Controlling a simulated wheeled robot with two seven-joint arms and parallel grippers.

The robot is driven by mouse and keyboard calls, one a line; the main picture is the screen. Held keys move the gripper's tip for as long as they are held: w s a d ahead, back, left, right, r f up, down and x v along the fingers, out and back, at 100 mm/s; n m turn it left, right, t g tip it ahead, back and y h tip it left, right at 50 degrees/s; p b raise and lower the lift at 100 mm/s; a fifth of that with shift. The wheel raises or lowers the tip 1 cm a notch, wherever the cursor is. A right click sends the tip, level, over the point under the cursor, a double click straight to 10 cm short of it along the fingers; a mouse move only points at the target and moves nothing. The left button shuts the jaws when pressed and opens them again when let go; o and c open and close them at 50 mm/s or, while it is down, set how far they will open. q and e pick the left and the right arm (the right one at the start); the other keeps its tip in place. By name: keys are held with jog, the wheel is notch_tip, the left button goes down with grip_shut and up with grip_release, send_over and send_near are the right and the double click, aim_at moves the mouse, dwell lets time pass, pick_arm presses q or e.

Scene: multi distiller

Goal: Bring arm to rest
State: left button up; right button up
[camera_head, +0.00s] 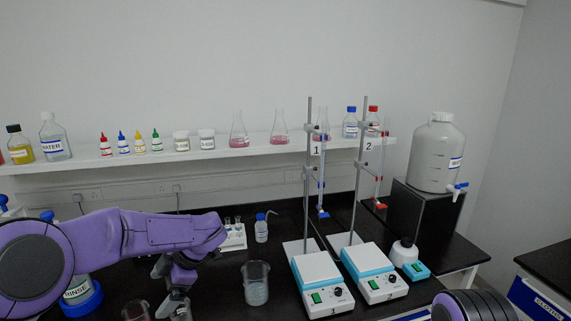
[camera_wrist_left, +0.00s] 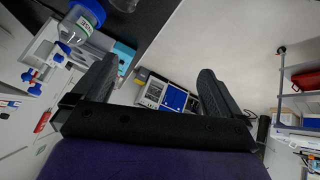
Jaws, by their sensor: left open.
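My left arm (camera_head: 150,231) is purple and comes in from the left, with its forearm stretched over the black bench. My left gripper (camera_head: 172,303) points down near the bottom edge, and part of it is cut off. In the left wrist view its two dark fingers (camera_wrist_left: 160,90) stand wide apart with nothing between them. My right arm (camera_head: 478,305) shows only as a purple piece at the bottom right. My right gripper is out of view.
A beaker (camera_head: 256,285) stands right of my left gripper, with two stirrers (camera_head: 322,285) (camera_head: 374,272) and burette stands beyond. A blue-capped bottle (camera_head: 261,230) and a tube rack (camera_head: 234,238) stand behind. A rinse bottle (camera_head: 80,292) is close to my left arm. A shelf (camera_head: 200,154) holds bottles and flasks.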

pick_arm(q)
jog(key=a+f+m+t+y+b, duration=0.2)
jog(key=a+f+m+t+y, duration=0.15)
jog(key=a+f, duration=0.2)
jog(key=s+d+f+m+t+h+b, duration=0.1)
jog(key=s+f+m+t+b, duration=0.2)
jog(key=f, duration=0.6)
jog(key=s+d+f+m+t+h+b, duration=0.1)
jog(key=s+f+m+t+h, duration=0.2)
jog(key=f, duration=0.6)
jog(key=s+d+f+m+g+h+b, duration=0.1)
jog(key=s+f+m+b, duration=0.3)
jog(key=s+f, duration=0.6)
jog(key=s+d+f+m+g+h+b, duration=0.1)
jog(key=s+f+m+g+h+b, duration=0.2)
jog(key=s+f, duration=0.7)
jog(key=s+m+g+b, duration=0.1)
jog(key=s, duration=0.7)
jog(key=shift+s, duration=0.15)
jog(key=shift+r, duration=0.1)
